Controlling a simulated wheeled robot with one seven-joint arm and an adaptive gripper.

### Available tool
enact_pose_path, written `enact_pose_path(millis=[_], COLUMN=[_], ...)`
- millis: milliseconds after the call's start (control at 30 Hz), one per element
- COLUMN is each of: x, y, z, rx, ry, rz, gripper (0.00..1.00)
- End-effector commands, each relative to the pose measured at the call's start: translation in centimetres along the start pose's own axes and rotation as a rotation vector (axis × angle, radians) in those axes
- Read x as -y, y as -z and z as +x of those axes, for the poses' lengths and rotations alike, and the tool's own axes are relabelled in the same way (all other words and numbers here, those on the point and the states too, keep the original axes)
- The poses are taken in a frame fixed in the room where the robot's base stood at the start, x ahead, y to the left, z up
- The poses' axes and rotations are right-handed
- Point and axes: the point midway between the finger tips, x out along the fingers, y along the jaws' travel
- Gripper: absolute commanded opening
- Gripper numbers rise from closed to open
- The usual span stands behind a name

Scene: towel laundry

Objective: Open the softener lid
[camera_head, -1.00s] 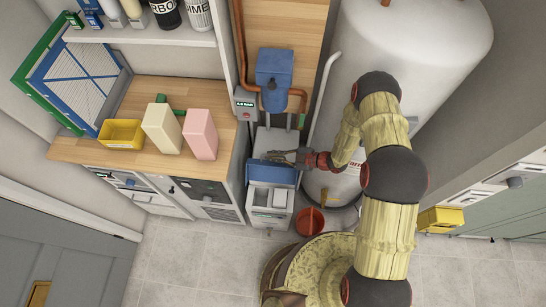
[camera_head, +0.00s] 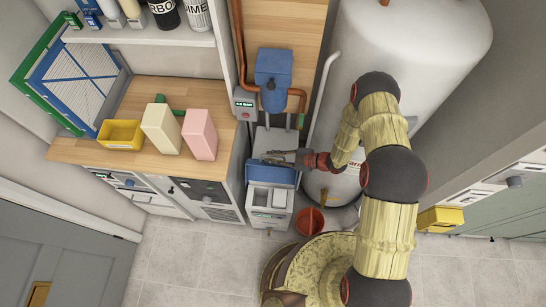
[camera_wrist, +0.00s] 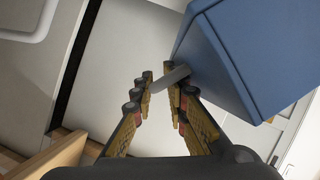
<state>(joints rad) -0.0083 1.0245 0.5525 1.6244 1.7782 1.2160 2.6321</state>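The softener (camera_head: 268,218) is a pale grey cabinet on the floor between the counter and the white tank. Its blue lid (camera_head: 273,175) stands raised at the back of the cabinet, and the pale inside shows in front of it. In the wrist view the blue lid (camera_wrist: 250,50) fills the upper right, with a grey tab (camera_wrist: 170,78) reaching from it between my fingertips. My gripper (camera_head: 266,158) is just behind the lid; in the wrist view its fingers (camera_wrist: 160,92) are apart. Whether they touch the tab is unclear.
The white tank (camera_head: 400,50) stands close to the right of my gripper. A blue box (camera_head: 273,66) and copper pipes are on the wall behind. A red bucket (camera_head: 310,222) sits beside the softener. The wooden counter (camera_head: 205,95) is to the left.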

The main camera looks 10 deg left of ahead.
Motion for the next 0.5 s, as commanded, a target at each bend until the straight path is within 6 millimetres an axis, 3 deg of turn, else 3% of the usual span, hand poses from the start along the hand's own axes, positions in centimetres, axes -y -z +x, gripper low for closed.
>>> enact_pose_path(millis=[233,500], x=[-0.7,-2.4], y=[1.0,4.8], z=[-0.4,-2.0], rx=[-0.001,-0.001], ry=[-0.002,-0.002], rz=[-0.002,-0.004], gripper=[0.15,0.15])
